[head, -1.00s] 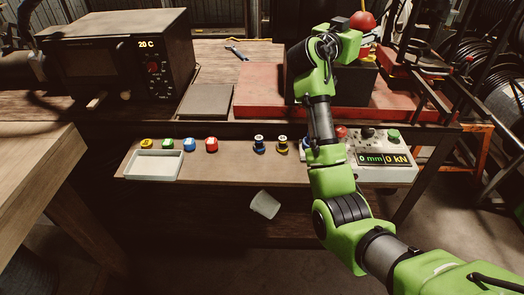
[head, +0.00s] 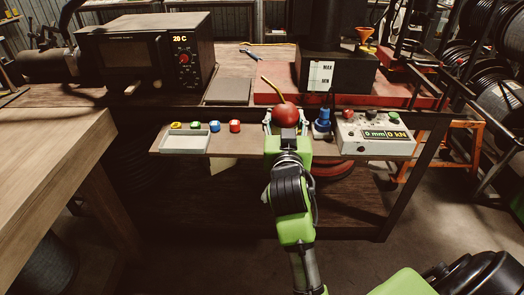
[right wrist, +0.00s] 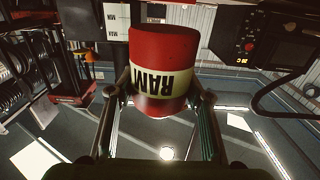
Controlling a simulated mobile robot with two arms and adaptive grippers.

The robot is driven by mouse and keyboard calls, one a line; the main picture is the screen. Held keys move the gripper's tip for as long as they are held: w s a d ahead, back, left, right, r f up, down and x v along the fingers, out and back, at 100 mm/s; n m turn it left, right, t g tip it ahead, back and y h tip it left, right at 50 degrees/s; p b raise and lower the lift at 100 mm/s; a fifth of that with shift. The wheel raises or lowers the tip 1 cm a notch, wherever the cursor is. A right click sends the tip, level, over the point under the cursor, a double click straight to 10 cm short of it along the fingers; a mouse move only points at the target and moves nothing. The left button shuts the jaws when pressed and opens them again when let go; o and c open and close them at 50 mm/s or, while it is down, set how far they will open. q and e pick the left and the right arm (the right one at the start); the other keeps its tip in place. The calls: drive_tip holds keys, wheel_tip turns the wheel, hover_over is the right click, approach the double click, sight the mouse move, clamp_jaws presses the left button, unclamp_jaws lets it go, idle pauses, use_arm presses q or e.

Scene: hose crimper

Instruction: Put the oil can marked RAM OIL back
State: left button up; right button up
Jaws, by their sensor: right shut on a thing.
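The red oil can (head: 285,116) with a thin yellow spout is in my right gripper (head: 287,128), in the middle of the head view. It appears over the front shelf (head: 250,148) of the bench; I cannot tell whether it touches the shelf. In the right wrist view the can (right wrist: 160,45) shows a cream band marked RAM, upside down in the picture. The fingers of the right gripper (right wrist: 160,100) are shut on both sides of it. My arm hides the shelf directly below the can. My left gripper is not in view.
A blue item (head: 322,121) and a control box (head: 375,134) stand close right of the can. Colored caps (head: 235,126) and a white tray (head: 185,139) are to the left.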

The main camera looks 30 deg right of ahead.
drive_tip(key=shift+w+d+f, duration=0.1)
drive_tip(key=shift+w, duration=0.2)
drive_tip(key=shift+w+d+f, duration=1)
drive_tip(key=shift+w+f, duration=1)
drive_tip(key=shift+f, duration=0.15)
drive_tip(key=shift+w+d+f, duration=1.05)
drive_tip(key=shift+w+f, duration=0.9)
drive_tip(key=shift+f, duration=0.15)
drive_tip(key=shift+w+d+f, duration=1)
drive_tip(key=shift+w+f, duration=1)
drive_tip(key=shift+f, duration=0.15)
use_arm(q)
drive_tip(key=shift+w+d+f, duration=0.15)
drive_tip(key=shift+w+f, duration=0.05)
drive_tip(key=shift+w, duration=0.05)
use_arm(e)
drive_tip(key=shift+f+b, duration=0.15)
drive_tip(key=shift+b, duration=0.2)
drive_tip(key=o, duration=1.5)
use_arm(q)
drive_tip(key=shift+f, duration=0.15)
use_arm(e)
drive_tip(key=shift+s, duration=0.1)
